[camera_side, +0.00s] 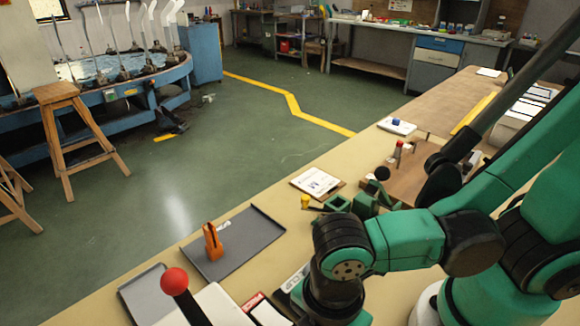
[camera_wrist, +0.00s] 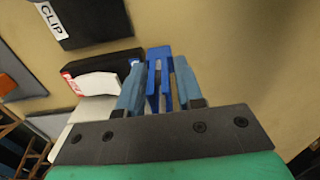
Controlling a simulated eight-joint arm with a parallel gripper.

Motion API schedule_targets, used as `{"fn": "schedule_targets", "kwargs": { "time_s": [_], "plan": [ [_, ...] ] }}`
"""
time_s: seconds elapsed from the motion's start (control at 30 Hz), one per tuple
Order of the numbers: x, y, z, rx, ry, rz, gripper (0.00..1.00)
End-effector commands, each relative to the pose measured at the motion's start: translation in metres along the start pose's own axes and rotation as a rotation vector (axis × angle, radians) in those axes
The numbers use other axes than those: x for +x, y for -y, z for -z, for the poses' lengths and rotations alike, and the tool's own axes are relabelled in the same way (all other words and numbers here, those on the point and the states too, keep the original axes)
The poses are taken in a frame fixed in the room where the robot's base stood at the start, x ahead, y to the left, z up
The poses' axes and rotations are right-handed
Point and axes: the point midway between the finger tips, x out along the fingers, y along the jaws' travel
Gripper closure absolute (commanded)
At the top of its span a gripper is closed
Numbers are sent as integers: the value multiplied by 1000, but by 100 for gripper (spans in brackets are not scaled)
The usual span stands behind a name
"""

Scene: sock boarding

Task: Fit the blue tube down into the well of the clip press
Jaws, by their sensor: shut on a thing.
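In the wrist view my gripper (camera_wrist: 158,82) is shut on the blue tube (camera_wrist: 158,56), which shows as a bright blue slotted piece between the two grey-blue fingers. The side view hides the fingers and the tube behind my arm or below the frame. A press-like device with a red ball (camera_side: 174,281) on a black lever and a white body (camera_side: 208,309) stands at the bottom left of the side view. I cannot confirm it is the clip press, and no well shows. In the wrist view a white block (camera_wrist: 97,84) lies left of the tube, apart from it.
An orange clip-like piece (camera_side: 212,242) stands upright on a grey tray (camera_side: 262,232). A smaller grey tray (camera_side: 140,294) is beside it. A dark tray (camera_wrist: 95,22) labelled CLIP is at the wrist view's upper left. A clipboard (camera_side: 317,183) lies further back; bare tabletop is right of the tube.

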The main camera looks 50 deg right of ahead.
Motion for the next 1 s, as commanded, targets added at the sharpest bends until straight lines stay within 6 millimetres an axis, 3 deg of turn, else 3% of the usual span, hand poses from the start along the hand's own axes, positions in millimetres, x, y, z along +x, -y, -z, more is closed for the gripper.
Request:
{"fn": "schedule_targets", "kwargs": {
  "time_s": [0.2,0.6,0.63,0.73,1.0],
  "plan": [
    [14,0,0,0,0,0,100],
    [18,0,0,0,0,0,100],
    [18,0,-1,0,0,0,63],
    [18,1,-1,0,0,0,37],
    [18,1,-1,0,0,0,37]
  ]
}}
